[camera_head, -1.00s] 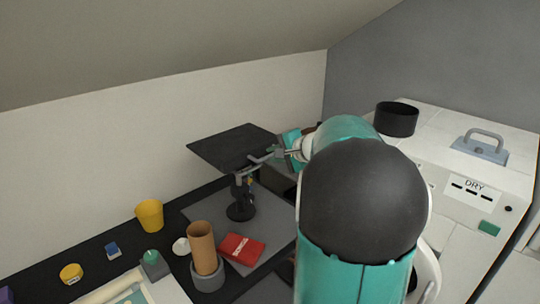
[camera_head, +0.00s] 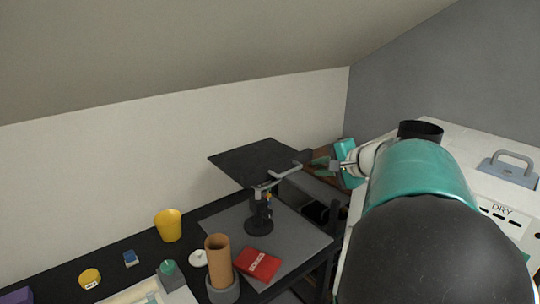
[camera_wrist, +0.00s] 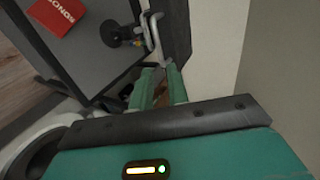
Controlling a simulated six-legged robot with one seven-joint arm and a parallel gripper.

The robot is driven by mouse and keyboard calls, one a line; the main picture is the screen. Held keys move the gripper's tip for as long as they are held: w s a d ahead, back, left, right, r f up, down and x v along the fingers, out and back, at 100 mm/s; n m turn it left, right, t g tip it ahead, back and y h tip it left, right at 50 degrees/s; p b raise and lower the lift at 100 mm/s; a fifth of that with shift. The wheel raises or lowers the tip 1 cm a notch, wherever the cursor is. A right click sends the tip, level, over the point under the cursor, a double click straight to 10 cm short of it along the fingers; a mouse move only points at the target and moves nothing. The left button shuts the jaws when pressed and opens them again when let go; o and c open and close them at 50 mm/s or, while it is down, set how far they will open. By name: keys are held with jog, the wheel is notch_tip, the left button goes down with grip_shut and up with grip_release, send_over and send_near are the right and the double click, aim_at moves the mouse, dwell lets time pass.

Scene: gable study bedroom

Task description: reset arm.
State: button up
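My gripper (camera_head: 328,164) is just right of a black stand (camera_head: 258,215) with a tilted dark panel (camera_head: 255,161) and a grey handle (camera_head: 284,173). In the wrist view my gripper (camera_wrist: 160,72) shows two green fingers with a gap between them and nothing held. The handle (camera_wrist: 153,35) lies beyond the fingertips there, apart from them. My arm covers the right of the head view.
The desk mat (camera_head: 300,237) bears a red packet (camera_head: 257,264). A brown tube (camera_head: 219,262) and yellow cup (camera_head: 168,225) stand left. A white cabinet marked DRY (camera_head: 503,210) with a black bowl (camera_head: 420,131) is at right.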

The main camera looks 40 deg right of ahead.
jog(key=a+f+n+g+y, duration=0.3)
jog(key=a+n+g, duration=0.35)
jog(key=a, duration=1.75)
jog(key=s+a+f+n+h, duration=0.3)
jog(key=s+a+f+n, duration=0.3)
jog(key=s+a+n, duration=0.5)
jog(key=shift+s+a, duration=0.25)
jog(key=shift+a, duration=0.55)
